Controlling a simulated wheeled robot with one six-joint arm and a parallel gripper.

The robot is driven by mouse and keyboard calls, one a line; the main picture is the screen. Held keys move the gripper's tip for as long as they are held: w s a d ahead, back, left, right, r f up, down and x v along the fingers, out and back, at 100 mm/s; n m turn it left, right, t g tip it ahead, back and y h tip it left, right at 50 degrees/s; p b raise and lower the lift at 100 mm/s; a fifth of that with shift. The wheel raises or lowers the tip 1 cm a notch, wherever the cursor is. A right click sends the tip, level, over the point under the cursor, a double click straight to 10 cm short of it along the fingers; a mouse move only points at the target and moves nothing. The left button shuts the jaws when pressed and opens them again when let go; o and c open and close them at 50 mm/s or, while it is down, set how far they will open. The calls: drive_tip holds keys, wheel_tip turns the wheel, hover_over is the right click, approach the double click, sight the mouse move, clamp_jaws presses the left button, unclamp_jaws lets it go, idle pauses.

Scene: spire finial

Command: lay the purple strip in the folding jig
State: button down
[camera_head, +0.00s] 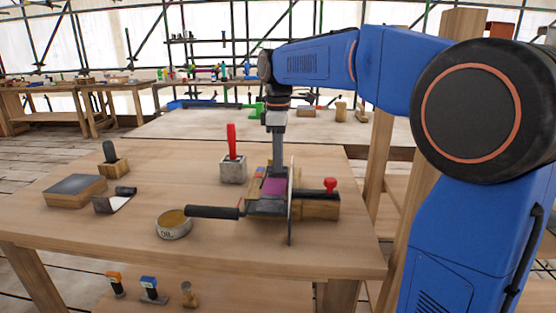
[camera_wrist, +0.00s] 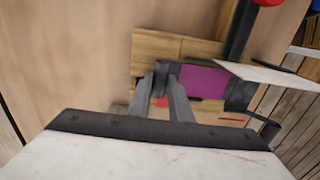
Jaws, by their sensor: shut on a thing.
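The folding jig (camera_head: 318,206) stands on the near bench. It has a wooden base, a dark metal bed, an upright thin metal plate, a long black handle (camera_head: 212,212) pointing left and a red knob (camera_head: 330,184). The purple strip (camera_head: 274,187) shows at the jig's bed, left of the upright plate. My gripper (camera_head: 279,170) points down over the jig. In the wrist view the fingers (camera_wrist: 168,78) are close together at one end of the purple strip (camera_wrist: 203,83), shut on it. The fingertips' grip is partly hidden. I cannot tell whether the strip touches the bed.
An oil tin (camera_head: 173,224) stands left of the jig near the handle. A red-handled tool in a grey block (camera_head: 233,168) stands behind it. A dark-topped wooden block (camera_head: 76,190) and a scraper-like tool (camera_head: 112,202) lie farther left. The bench's front right is clear.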

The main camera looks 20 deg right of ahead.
drive_tip(key=c, duration=1.6)
unclamp_jaws()
wheel_tip(320, 180, up, 12)
drive_tip(key=shift+r, duration=0.1)
